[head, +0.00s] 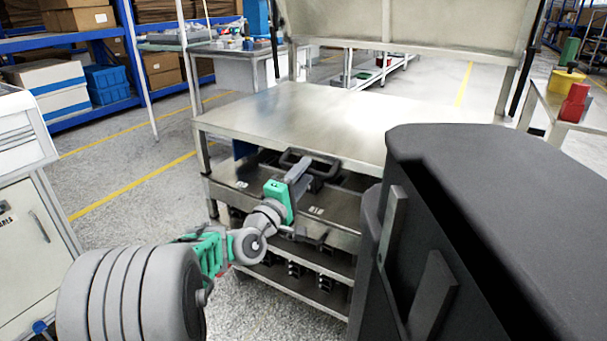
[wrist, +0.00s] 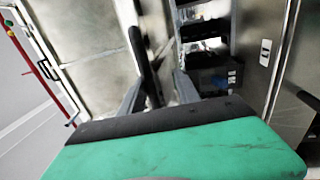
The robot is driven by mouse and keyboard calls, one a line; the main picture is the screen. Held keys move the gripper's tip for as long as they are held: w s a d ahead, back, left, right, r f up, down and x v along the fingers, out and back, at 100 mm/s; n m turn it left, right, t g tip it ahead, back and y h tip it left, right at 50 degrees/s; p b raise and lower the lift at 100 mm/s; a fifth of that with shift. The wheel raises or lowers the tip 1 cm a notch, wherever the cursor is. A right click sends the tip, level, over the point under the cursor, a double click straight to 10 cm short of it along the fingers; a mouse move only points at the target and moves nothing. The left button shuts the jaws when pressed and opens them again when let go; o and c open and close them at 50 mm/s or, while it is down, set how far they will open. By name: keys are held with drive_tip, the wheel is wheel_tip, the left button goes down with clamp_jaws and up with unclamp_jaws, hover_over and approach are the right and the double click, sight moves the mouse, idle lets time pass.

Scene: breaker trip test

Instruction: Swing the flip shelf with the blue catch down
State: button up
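The metal workbench (head: 270,110) stands in the middle of the head view, with lower shelves under its top. My gripper (head: 299,168) reaches to a black looped handle (head: 296,152) at this level. In the wrist view my gripper's two grey fingers (wrist: 158,92) are apart, with the black handle bar (wrist: 138,45) between or just beyond them. A gap shows right of the bar; contact is unclear. A dark blue part (head: 243,150) shows under the top's left end; I cannot tell whether it is the catch.
A tilted pale panel (head: 410,22) stands above the bench's back. Black blocks (head: 325,283) sit on the lower shelves. A white cabinet (head: 30,240) is at left, and a stand with red and yellow items (head: 574,104) at right. Floor left of the bench is clear.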

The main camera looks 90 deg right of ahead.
drive_tip(key=shift+r, duration=0.15)
drive_tip(key=shift+w+a, duration=0.1)
drive_tip(key=shift+w, duration=0.1)
drive_tip(key=p+v, duration=0.1)
drive_tip(key=v, duration=0.6)
drive_tip(key=shift+a, duration=0.25)
drive_tip(key=shift+w, duration=0.1)
idle(0.4)
